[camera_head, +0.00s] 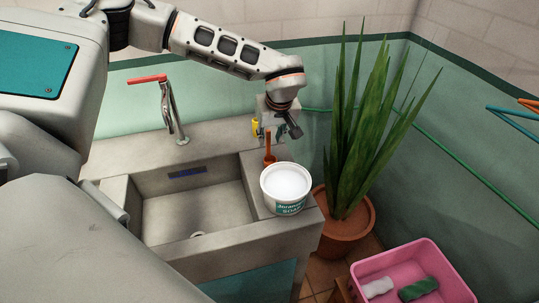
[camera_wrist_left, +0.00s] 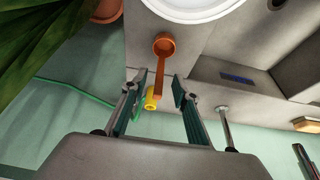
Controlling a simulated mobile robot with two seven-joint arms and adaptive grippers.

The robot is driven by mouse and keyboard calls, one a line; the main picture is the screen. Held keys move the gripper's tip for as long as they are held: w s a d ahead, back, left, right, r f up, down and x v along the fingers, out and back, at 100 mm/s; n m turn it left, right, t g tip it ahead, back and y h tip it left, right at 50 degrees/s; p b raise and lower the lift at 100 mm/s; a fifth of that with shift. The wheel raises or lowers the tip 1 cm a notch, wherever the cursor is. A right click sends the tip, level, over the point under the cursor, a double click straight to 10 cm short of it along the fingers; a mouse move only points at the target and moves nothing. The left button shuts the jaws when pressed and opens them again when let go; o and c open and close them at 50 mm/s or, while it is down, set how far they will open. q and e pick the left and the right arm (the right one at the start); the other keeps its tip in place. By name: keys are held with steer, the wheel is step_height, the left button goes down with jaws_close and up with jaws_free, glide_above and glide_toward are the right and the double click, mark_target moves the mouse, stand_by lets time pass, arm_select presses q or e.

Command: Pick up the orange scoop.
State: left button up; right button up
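The orange scoop (camera_head: 269,158) stands on the right part of the sink counter, behind the white tub. In the left wrist view its round bowl (camera_wrist_left: 164,44) is toward the top, and its handle runs down toward the gap between my fingertips. My left gripper (camera_head: 275,132) is above and behind the scoop, pointing down in the head view. In the left wrist view my left gripper (camera_wrist_left: 158,84) is open, its two fingers apart on either side of the handle's end. I cannot tell whether they touch it. My right gripper is not in view.
A white tub (camera_head: 287,186) stands in front of the scoop. The sink basin (camera_head: 195,208) and red-handled faucet (camera_head: 170,105) are to the left. A potted plant (camera_head: 345,222) stands close on the right. A yellow fitting (camera_wrist_left: 152,98) with a green hose is behind. A pink crate (camera_head: 418,255) is lower right.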

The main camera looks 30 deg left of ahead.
mark_target(269, 142)
arm_select(q)
steer(key=x, duration=0.4)
steer(key=shift+w+a+f, duration=0.15)
steer(key=shift+f, duration=0.2)
jaws_close()
steer(key=shift+r, duration=0.1)
